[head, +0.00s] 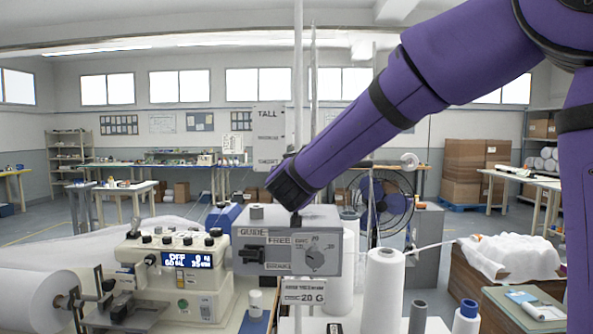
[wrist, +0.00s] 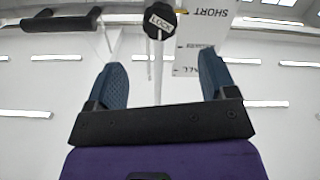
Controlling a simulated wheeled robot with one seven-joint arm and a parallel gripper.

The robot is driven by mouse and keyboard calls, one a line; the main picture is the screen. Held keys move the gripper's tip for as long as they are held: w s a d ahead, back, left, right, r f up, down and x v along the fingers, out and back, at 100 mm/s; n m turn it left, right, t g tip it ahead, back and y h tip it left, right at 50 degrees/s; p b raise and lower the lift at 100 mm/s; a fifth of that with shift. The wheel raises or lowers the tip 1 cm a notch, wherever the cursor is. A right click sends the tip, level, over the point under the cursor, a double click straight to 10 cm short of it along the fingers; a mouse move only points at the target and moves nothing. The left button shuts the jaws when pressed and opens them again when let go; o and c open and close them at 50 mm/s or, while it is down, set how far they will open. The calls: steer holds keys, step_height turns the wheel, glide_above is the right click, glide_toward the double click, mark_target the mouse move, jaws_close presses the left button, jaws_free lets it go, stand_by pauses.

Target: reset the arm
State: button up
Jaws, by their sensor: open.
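My purple arm reaches from the upper right of the head view down to the middle, its dark end (head: 290,188) just above the grey guide box (head: 272,263). The fingers are not clear there. In the wrist view my gripper (wrist: 161,62) shows two blue fingers spread wide apart, with nothing held between them. A black knob marked LOCK (wrist: 160,20) and a pale pole stand beyond the fingertips. A sign marked SHORT (wrist: 203,35) appears upside down beside the right finger; it also hangs above the box in the head view (head: 268,138).
A sewing machine (head: 178,268) with a lit display stands left of the box, beside a large white roll (head: 35,298). White cones (head: 383,285) stand to the right. A fan (head: 383,207) and cardboard boxes (head: 463,185) are behind. Open air lies above the bench at left.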

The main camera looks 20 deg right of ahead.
steer(key=s+d+f+g+y, duration=0.2)
steer(key=s+d+f+g, duration=0.1)
steer(key=s, duration=0.9)
steer(key=s+d+f+g+y, duration=0.1)
steer(key=s+d+f+g, duration=0.3)
steer(key=s, duration=0.9)
steer(key=s+d+f+n+g+y, duration=0.1)
steer(key=s+g, duration=0.4)
steer(key=s, duration=0.7)
step_height(320, 180, down, 3)
steer(key=shift+s+d+r+y, duration=0.2)
steer(key=shift+d+y, duration=0.6)
steer(key=shift+d, duration=0.45)
